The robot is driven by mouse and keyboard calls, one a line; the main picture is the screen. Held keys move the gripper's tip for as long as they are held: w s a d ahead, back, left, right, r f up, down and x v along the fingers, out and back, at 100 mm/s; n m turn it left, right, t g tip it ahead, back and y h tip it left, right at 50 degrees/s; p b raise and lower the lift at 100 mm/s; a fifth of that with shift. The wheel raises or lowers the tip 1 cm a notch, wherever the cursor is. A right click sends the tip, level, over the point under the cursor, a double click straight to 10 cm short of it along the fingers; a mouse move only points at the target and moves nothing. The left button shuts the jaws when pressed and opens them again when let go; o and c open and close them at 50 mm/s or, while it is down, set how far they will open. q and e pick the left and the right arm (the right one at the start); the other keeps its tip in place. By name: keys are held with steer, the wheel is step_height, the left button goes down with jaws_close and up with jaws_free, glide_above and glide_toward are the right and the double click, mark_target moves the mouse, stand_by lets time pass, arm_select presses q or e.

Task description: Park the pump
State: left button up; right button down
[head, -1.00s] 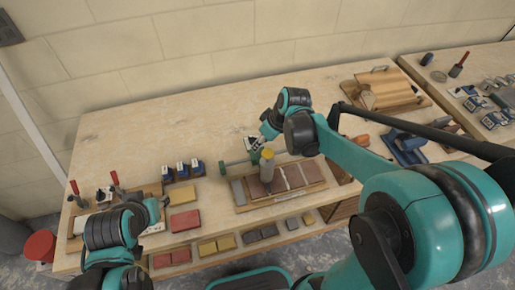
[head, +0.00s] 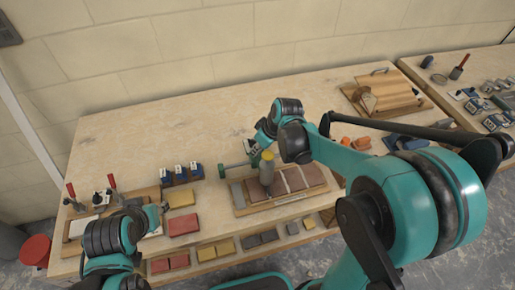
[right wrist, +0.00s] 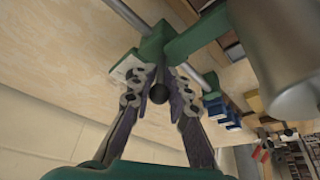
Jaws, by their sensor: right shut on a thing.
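My right gripper (head: 256,150) is at the rod, just behind the cylinder. In the right wrist view its fingers (right wrist: 160,92) close around a dark round-ended part of the pump. My left gripper (head: 160,212) is near the table's left front; its fingers are unclear.
Small blue blocks (head: 181,174) stand left of the pump, with yellow and red slabs (head: 183,222) in front. Red-handled tools (head: 112,183) are at the left. A wooden board (head: 385,92) lies at the back right. The table's back middle is clear.

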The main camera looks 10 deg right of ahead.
steer(key=shift+a, duration=0.1)
steer(key=a, duration=0.9)
steer(key=shift+s, duration=0.15)
steer(key=shift+a, duration=0.15)
steer(key=c, duration=1.5)
jaws_free()
steer(key=shift+a, duration=0.1)
steer(key=shift+o, duration=0.2)
